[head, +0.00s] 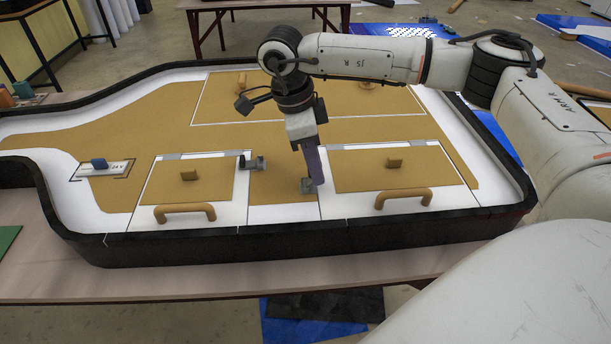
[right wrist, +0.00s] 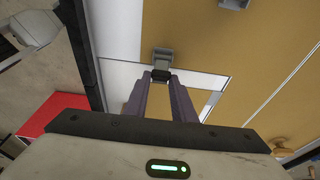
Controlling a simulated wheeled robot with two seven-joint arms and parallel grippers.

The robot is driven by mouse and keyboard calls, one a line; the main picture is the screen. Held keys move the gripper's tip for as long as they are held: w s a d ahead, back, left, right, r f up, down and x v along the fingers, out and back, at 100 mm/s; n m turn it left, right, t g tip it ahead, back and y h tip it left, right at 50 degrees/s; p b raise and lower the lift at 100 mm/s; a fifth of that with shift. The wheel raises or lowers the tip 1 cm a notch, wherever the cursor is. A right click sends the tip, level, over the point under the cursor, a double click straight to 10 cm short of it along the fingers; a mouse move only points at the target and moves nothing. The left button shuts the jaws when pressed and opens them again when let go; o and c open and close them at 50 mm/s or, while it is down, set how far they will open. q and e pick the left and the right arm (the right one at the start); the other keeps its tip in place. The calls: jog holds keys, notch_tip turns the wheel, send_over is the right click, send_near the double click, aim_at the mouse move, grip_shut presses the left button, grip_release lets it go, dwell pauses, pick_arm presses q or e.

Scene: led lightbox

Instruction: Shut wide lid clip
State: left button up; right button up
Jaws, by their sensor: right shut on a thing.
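The right-hand lid (head: 428,175), the wider of two, lies flat in the lightbox top, with a tan bar handle (head: 404,197) at its front edge. A small grey clip (head: 307,186) sits beside its left edge. My right gripper (head: 316,183) reaches down to this clip from above. In the right wrist view, the gripper's purple-grey fingers (right wrist: 161,78) are closed on the clip's dark end, and the clip's grey block (right wrist: 163,58) shows just beyond the tips. The fingers partly cover the clip in the head view. My left gripper is out of view.
The narrower left lid (head: 212,170) has its own bar handle (head: 185,212) and a grey clip (head: 252,163) by its right edge. A blue switch (head: 99,163) is at the far left. A raised black rim (head: 330,240) runs around the box.

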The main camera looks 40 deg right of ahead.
aim_at(333, 187)
jog(key=shift+o, duration=0.2)
jog(key=shift+s+d+f, duration=0.15)
jog(key=shift+d+f, duration=0.05)
jog(key=shift+s+d+f, duration=0.25)
jog(key=shift+d, duration=0.1)
jog(key=shift+c, duration=0.2)
jog(key=shift+s+d+f+b, duration=0.2)
jog(key=shift+d+f+b, duration=0.1)
jog(key=shift+f, duration=0.05)
jog(key=shift+s+d+f, duration=0.2)
jog(key=shift+d+f, duration=0.05)
jog(key=shift+f, duration=0.2)
jog(key=shift+o, duration=0.2)
jog(key=shift+f+b, duration=0.1)
jog(key=shift+b, duration=0.2)
jog(key=shift+s+d+f, duration=0.1)
jog(key=shift+d+f, duration=0.1)
jog(key=shift+f, duration=0.15)
jog(key=shift+c, duration=0.2)
jog(key=shift+f, duration=0.15)
